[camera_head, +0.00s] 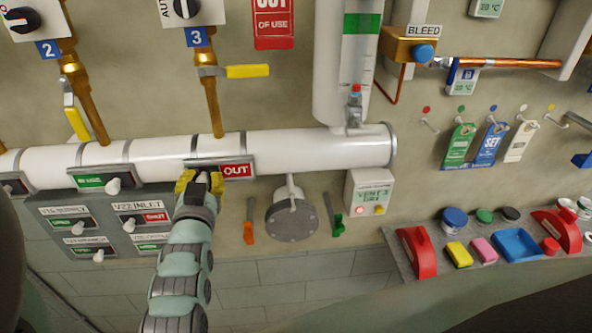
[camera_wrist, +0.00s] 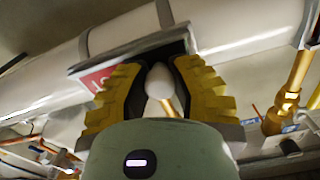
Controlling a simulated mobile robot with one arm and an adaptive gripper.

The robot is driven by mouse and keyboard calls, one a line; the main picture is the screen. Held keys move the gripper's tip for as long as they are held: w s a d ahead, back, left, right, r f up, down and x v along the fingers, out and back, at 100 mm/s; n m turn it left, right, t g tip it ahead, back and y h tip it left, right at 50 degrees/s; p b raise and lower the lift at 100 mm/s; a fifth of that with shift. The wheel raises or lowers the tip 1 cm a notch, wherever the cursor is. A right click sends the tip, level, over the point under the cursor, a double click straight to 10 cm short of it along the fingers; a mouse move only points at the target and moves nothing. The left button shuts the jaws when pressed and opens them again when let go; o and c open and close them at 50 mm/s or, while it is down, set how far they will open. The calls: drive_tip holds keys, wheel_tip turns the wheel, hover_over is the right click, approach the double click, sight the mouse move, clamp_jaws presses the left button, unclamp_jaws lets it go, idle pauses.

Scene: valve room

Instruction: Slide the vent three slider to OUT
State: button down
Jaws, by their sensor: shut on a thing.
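The vent three slider plate (camera_head: 254,168) is a dark-framed panel on the white pipe, below the pipe marked 3. Its red OUT label (camera_head: 236,171) shows at the right part of the plate. My gripper (camera_head: 201,180) is at the left part of the plate and hides the knob in the head view. In the wrist view, the yellow fingers of my gripper (camera_wrist: 158,92) are shut around the white rounded knob (camera_wrist: 158,79). A part of the red label (camera_wrist: 95,78) shows beside the left finger there.
The vent two slider plate (camera_head: 88,182), with a green label and its white knob (camera_head: 113,186) at the right, is to the left. Smaller slider panels (camera_head: 144,219) sit below. A round flange (camera_head: 292,219) and a shelf of coloured objects (camera_head: 402,269) are to the right.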

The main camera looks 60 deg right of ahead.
drive_tip(key=shift+w+r, duration=0.1)
drive_tip(key=c, duration=0.7)
unclamp_jaws()
drive_tip(key=shift+a, duration=0.15)
drive_tip(key=shift+c, duration=0.2)
drive_tip(key=v, duration=1.2)
